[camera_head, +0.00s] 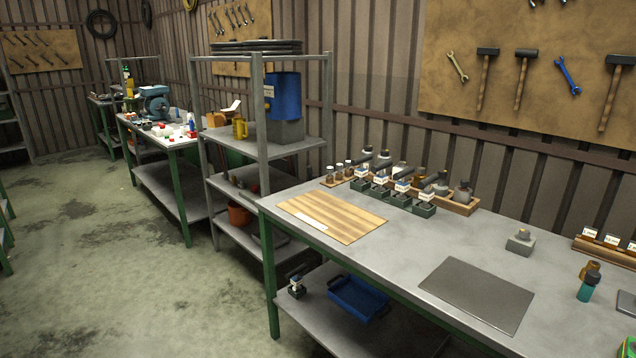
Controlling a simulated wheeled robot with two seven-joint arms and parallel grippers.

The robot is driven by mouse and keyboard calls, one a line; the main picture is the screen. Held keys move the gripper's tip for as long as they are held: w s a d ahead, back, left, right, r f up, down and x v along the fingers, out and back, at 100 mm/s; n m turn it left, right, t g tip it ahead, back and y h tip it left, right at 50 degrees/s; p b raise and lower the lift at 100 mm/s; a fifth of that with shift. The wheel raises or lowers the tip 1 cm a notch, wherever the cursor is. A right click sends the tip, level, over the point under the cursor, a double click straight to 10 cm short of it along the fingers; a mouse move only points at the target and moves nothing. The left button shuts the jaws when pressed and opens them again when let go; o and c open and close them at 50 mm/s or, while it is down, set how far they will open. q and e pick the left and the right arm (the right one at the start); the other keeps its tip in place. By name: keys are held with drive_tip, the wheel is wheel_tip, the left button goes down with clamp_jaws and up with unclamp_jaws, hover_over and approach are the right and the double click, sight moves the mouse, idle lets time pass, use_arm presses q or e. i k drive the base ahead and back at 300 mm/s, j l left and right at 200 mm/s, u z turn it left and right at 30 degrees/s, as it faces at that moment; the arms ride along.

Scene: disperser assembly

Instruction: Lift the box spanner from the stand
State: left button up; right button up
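No gripper of mine is in view. I cannot tell for sure which thing is the box spanner. A small grey block (520,243) with a brass-coloured piece on top stands alone on the grey workbench (420,250); it may be a stand. A wooden rack (463,207) at the back of the bench holds several dark and metal parts, too small to identify. Another wooden rack (604,252) with white labels is at the right, partly cut off by the picture edge.
A striped wooden board (335,216) and a dark grey mat (476,294) lie flat on the bench. Several green bins (424,209) stand by the rack. A teal bottle (586,291) is at the right. A blue tray (358,297) is on the lower shelf. The bench middle is clear.

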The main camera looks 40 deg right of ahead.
sight(427, 193)
drive_tip(key=i+z, duration=0.1)
drive_tip(key=i, duration=0.55)
drive_tip(key=i+j+z, duration=0.1)
drive_tip(key=i, duration=0.55)
drive_tip(key=i+j+z, duration=0.1)
drive_tip(key=i, duration=0.5)
drive_tip(key=j, duration=0.1)
